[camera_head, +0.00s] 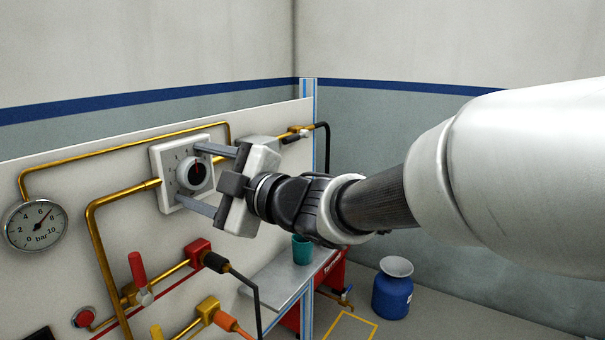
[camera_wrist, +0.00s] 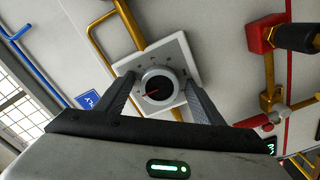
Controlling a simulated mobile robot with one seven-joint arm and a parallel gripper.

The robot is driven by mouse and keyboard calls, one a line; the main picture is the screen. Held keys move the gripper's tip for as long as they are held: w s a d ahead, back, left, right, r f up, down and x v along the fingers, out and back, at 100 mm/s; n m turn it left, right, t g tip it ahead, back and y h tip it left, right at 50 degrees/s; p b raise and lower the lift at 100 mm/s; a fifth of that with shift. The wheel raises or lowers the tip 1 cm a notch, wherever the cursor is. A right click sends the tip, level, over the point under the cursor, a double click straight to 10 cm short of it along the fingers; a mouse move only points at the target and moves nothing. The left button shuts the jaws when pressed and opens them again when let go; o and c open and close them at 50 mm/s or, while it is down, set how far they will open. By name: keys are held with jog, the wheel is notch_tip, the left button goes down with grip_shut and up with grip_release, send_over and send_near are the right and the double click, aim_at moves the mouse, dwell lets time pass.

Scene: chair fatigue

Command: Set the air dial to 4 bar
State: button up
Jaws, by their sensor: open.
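The air dial (camera_head: 193,174) is a round dark knob with a pale rim and a red pointer line on a white square plate (camera_head: 166,192) on the wall panel. In the head view its red line points about straight up. My gripper (camera_head: 187,173) is open, with one finger above and one below the knob, near the plate. In the wrist view the knob (camera_wrist: 158,88) shows between the two fingers of my gripper (camera_wrist: 161,82), with gaps on both sides. The pressure gauge (camera_head: 36,226), marked in bar, has its needle pointing to the upper right, about between 6 and 8.
Brass pipes (camera_head: 98,240) run around the plate. A red-handled valve (camera_head: 138,270) and a red fitting (camera_head: 198,250) lie below. A shelf (camera_head: 275,283) with a green cup (camera_head: 302,250) stands right of the panel. A blue container (camera_head: 392,295) is on the floor.

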jog(key=p+v, duration=0.3)
jog(key=v, duration=1.4)
jog(key=shift+d, duration=0.15)
